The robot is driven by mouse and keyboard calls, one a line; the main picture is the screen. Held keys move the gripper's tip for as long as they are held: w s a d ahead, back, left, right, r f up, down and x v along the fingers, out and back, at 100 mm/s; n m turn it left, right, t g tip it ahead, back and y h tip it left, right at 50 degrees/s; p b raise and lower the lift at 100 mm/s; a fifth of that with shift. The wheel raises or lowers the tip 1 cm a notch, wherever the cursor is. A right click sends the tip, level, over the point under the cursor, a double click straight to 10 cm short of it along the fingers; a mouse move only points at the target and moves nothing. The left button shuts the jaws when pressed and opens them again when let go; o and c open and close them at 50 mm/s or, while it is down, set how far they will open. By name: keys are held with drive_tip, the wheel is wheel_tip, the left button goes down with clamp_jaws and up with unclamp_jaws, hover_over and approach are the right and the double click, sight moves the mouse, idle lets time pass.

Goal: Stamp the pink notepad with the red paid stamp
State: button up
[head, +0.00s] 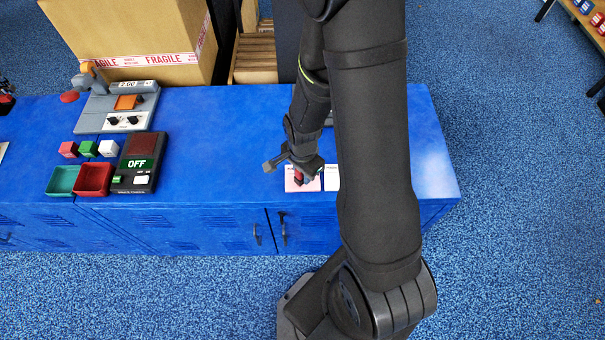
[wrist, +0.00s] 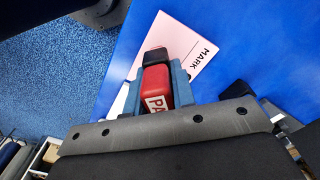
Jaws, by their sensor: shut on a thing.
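My gripper (head: 301,174) is shut on the red paid stamp (wrist: 156,82). In the wrist view its fingers (wrist: 158,73) lie on both sides of the stamp, and the letters "PA" show on the red body. In the head view the pink notepad (head: 290,185) lies near the front edge of the blue cabinet top, partly hidden by my gripper and the stamp. I cannot tell whether the stamp touches the paper.
A white pad (head: 332,178) lies right beside the pink one. Far left on the blue top (head: 230,130) are a dark OFF box (head: 140,162), teal (head: 62,180) and red trays (head: 93,179), small cubes and a grey dial device (head: 117,112). A FRAGILE carton (head: 130,40) stands behind.

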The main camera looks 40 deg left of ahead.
drive_tip(key=shift+r, duration=2.8)
drive_tip(key=shift+w, duration=0.1)
drive_tip(key=w+d, duration=0.3)
drive_tip(key=w, duration=0.4)
drive_tip(key=w+d+f, duration=0.1)
drive_tip(key=w+d, duration=0.2)
drive_tip(key=w, duration=0.4)
drive_tip(key=w+d, duration=0.4)
drive_tip(key=w, duration=0.3)
drive_tip(key=shift+f, duration=0.2)
drive_tip(key=w+d, duration=0.2)
drive_tip(key=d, duration=0.1)
drive_tip(key=w+d, duration=0.5)
drive_tip(key=d, duration=0.1)
drive_tip(key=shift+w+d+f, duration=0.3)
drive_tip(key=shift+d+f, duration=0.1)
drive_tip(key=w+d, duration=0.4)
drive_tip(key=d, duration=0.8)
drive_tip(key=shift+w+d+f, duration=0.2)
drive_tip(key=shift+w+f, duration=0.15)
drive_tip(key=shift+f, duration=0.05)
drive_tip(key=shift+a, duration=0.1)
